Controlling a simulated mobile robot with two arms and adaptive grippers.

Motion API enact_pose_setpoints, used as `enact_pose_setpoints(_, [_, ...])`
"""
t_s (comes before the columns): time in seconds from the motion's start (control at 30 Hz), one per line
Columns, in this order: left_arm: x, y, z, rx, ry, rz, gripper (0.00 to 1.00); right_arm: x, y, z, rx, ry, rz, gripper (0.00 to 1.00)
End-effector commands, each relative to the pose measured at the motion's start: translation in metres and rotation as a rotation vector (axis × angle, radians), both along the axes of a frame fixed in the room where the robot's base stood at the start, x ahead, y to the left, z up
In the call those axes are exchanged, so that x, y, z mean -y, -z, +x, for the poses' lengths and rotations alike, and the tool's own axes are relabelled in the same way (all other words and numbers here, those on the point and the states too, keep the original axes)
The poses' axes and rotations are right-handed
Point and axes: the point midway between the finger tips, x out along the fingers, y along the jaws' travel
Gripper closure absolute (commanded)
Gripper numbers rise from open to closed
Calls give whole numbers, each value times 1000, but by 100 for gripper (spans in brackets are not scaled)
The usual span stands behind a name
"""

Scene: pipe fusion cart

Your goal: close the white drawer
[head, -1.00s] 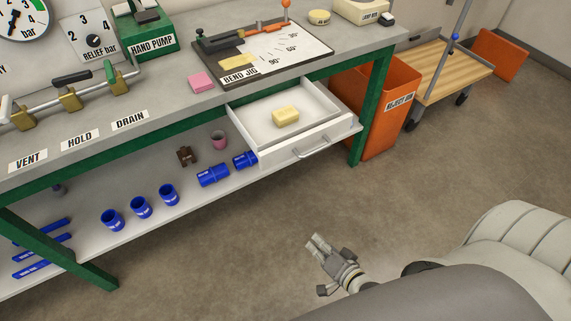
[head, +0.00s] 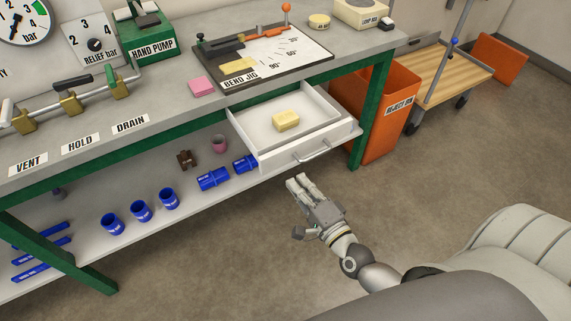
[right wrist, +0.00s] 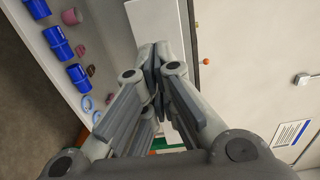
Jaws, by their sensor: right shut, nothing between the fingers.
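The white drawer (head: 270,152) stands pulled out under the workbench in the head view. Its front panel carries a metal bar handle (head: 312,153). A yellow block (head: 286,120) lies inside the drawer. My right gripper (head: 297,181) is shut and empty, a little below and in front of the drawer front, apart from the handle. In the right wrist view the closed fingers (right wrist: 155,68) point towards the bench, and the white panel beyond them is partly hidden. My left gripper is not in view.
The lower shelf holds blue cups (head: 141,211), blue cylinders (head: 213,179) and a pink cup (head: 219,144). An orange reject bin (head: 388,110) stands right of the drawer, by a green bench leg (head: 370,113). The floor in front is clear.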

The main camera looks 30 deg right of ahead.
Motion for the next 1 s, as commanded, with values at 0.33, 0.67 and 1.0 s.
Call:
enact_pose_setpoints(0.33, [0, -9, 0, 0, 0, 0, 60, -5, -1, 55, 0, 0, 0, 100])
enact_pose_setpoints(0.67, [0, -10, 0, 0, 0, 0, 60, -6, 1, 68, -1, -1, -1, 100])
enact_pose_setpoints(1.0, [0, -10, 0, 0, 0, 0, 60, -6, 0, 69, -1, -1, -1, 100])
